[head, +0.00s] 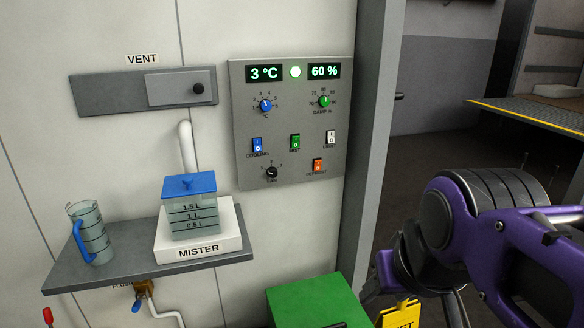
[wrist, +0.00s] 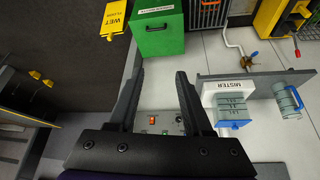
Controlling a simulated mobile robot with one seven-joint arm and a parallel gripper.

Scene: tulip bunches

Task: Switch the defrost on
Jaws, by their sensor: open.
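The grey control panel (head: 287,185) is on the white wall. The orange defrost rocker switch (head: 317,165) is at its lower right, with a label below it; I cannot tell its position for certain. In the wrist view the orange switch (wrist: 152,121) shows between the fingers, on a panel partly hidden by my gripper's body. My gripper (wrist: 160,73) is open and empty, apart from the panel. In the head view my purple arm is at the right, right of the panel, and the fingertips are not clear.
Cooling (head: 257,145), mist (head: 295,142) and light (head: 331,137) switches and a fan knob (head: 272,172) are near the defrost switch. A shelf (head: 110,278) with the mister (head: 200,250) and a jug (head: 92,240) juts out left. A green box (head: 315,300) stands below the panel.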

